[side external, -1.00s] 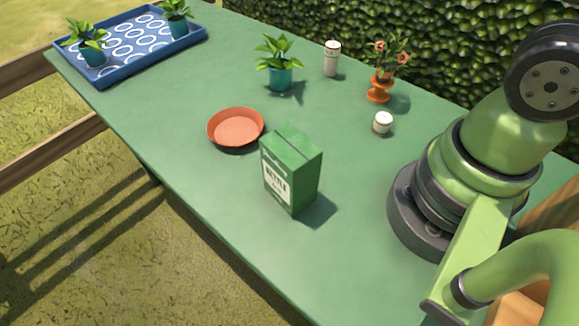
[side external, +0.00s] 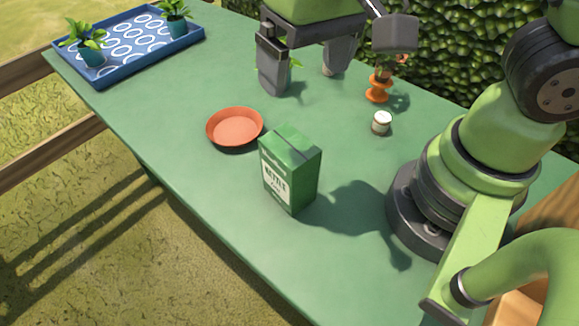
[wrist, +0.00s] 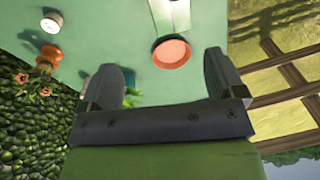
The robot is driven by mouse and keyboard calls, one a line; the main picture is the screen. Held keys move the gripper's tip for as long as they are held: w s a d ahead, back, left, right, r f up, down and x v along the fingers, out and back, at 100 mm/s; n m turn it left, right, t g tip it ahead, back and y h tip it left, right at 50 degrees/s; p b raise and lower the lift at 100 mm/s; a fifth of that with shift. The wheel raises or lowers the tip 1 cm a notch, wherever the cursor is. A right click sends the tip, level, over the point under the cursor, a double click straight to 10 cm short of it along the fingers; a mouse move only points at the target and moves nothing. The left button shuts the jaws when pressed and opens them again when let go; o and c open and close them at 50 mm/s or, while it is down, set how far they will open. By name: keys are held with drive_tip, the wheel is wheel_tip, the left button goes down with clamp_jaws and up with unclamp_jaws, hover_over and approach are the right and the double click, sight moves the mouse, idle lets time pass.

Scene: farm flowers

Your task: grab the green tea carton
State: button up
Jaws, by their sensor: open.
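The green tea carton (side external: 289,170) stands upright on the green table in the side view, its white label facing the camera. In the wrist view part of the carton (wrist: 171,14) shows at the top edge, cut off by the frame. My gripper (side external: 306,80) is open and empty, fingers pointing down, above the far part of the table behind the carton and apart from it. In the wrist view my gripper (wrist: 165,72) has its two fingers spread wide with nothing held between them.
A terracotta saucer (side external: 235,127) lies beside the carton, to its left. A small white jar (side external: 381,123) and a plant in an orange pot (side external: 378,89) stand at right. A blue tray (side external: 150,58) with potted plants is far left. My gripper mostly hides a leafy plant (side external: 296,64).

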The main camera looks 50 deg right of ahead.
sight(290, 144)
drive_tip(key=shift+n+g+h, duration=0.3)
drive_tip(key=shift+g+h, duration=0.1)
drive_tip(key=shift+g, duration=0.2)
drive_tip(key=f, duration=0.2)
drive_tip(key=a+f, duration=0.1)
drive_tip(key=f, duration=0.2)
drive_tip(key=a+f, duration=0.1)
drive_tip(key=f, duration=0.1)
drive_tip(key=shift+f, duration=0.2)
drive_tip(key=shift+w+a+f, duration=0.1)
drive_tip(key=shift+a+f, duration=0.15)
drive_tip(key=shift+f, duration=1.35)
drive_tip(key=shift+a+f, duration=0.2)
drive_tip(key=shift+f, duration=1.4)
drive_tip(key=shift+c, duration=0.4)
drive_tip(key=c, duration=0.9)
